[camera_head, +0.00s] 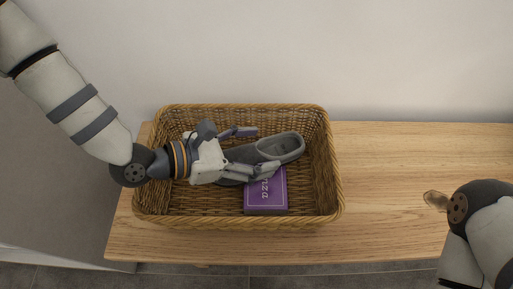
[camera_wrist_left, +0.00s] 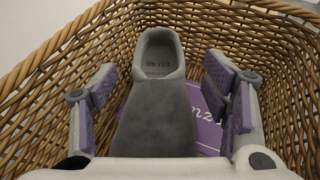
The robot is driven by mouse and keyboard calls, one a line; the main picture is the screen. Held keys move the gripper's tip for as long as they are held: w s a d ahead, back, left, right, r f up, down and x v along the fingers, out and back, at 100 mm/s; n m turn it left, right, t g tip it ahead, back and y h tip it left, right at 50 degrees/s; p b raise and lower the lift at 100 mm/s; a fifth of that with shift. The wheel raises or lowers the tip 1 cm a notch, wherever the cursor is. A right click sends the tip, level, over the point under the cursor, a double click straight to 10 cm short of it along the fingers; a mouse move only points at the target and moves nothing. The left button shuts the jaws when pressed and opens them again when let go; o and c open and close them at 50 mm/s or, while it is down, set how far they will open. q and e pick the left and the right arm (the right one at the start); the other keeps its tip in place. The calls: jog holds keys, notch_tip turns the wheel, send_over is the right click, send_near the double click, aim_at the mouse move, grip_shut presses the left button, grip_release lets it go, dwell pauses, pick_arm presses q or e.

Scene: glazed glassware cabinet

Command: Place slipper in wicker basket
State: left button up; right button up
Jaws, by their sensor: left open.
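A grey slipper (camera_head: 282,147) lies inside the wicker basket (camera_head: 335,190), partly over a purple box. My left gripper (camera_head: 256,152) is inside the basket, over the slipper's near part. In the left wrist view the slipper (camera_wrist_left: 158,105) lies between the two spread, purple-padded fingers of the left gripper (camera_wrist_left: 166,105), with gaps on both sides. The left gripper is open. Part of the slipper is hidden under the gripper in the head view.
The purple box (camera_head: 266,197) with pale lettering lies on the basket floor, beside and partly under the slipper. The basket stands on a wooden bench (camera_head: 400,170). The bench is clear right of the basket. A pale wall (camera_head: 400,60) stands behind.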

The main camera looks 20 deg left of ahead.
aim_at(227, 152)
pick_arm(q)
jog(key=p+v, duration=0.3)
jog(key=v, duration=0.3)
jog(key=shift+r, duration=0.25)
jog(key=shift+s+a, duration=0.2)
jog(key=shift+a, duration=0.15)
jog(key=shift+s+a, duration=0.1)
jog(key=shift+s, duration=0.05)
